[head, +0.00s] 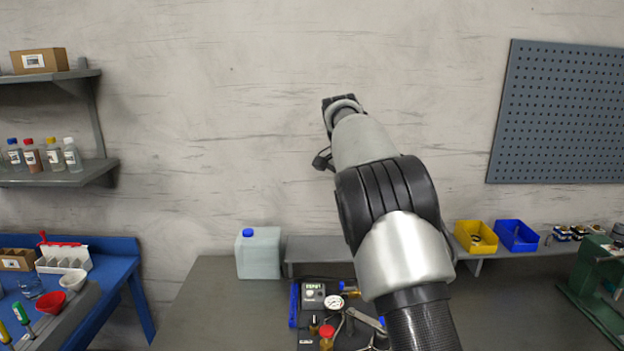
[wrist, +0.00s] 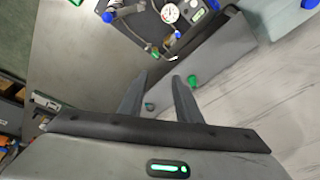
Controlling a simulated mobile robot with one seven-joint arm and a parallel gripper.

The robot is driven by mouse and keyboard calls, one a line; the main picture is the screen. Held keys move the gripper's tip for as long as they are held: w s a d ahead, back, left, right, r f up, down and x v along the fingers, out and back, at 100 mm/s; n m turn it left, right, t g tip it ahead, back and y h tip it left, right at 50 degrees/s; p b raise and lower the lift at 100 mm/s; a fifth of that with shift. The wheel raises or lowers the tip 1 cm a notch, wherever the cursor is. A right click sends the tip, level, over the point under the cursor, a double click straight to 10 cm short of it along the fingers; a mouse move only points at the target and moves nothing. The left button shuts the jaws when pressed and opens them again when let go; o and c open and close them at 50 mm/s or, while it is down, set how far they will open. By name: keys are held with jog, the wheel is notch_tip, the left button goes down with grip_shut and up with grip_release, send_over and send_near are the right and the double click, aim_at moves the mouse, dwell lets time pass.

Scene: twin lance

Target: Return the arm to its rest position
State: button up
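My arm (head: 385,215) reaches up and forward over the grey workbench, its far end high in front of the wall. In the head view the fingers cannot be made out behind the wrist. In the wrist view my gripper (wrist: 160,75) shows two dark fingers standing apart with nothing held between them. It hangs in the air, pointing toward the bench and its raised shelf, clear of the things below.
A device with a dial gauge (head: 334,302) stands on the workbench (head: 220,310) below my arm. A white jug (head: 258,254) is left of it. A yellow bin (head: 476,237) and a blue bin (head: 516,236) sit right. A blue table (head: 122,262) and wall shelves stand left.

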jog(key=s+d+r+n+t+y, duration=0.1)
jog(key=s+d+r+n, duration=0.1)
jog(key=s+r, duration=0.5)
jog(key=s+d+r+n+y, duration=0.1)
jog(key=s+d+r+n, duration=0.2)
jog(key=s, duration=0.8)
jog(key=s+a+f+n+t+p, duration=0.1)
jog(key=s+f+n, duration=0.2)
jog(key=s, duration=0.9)
jog(key=s+a+f+n+t, duration=0.1)
jog(key=s+f+n, duration=0.2)
jog(key=s, duration=0.9)
jog(key=shift+a+f+p, duration=0.2)
jog(key=shift+f+p, duration=0.2)
jog(key=shift+f, duration=0.15)
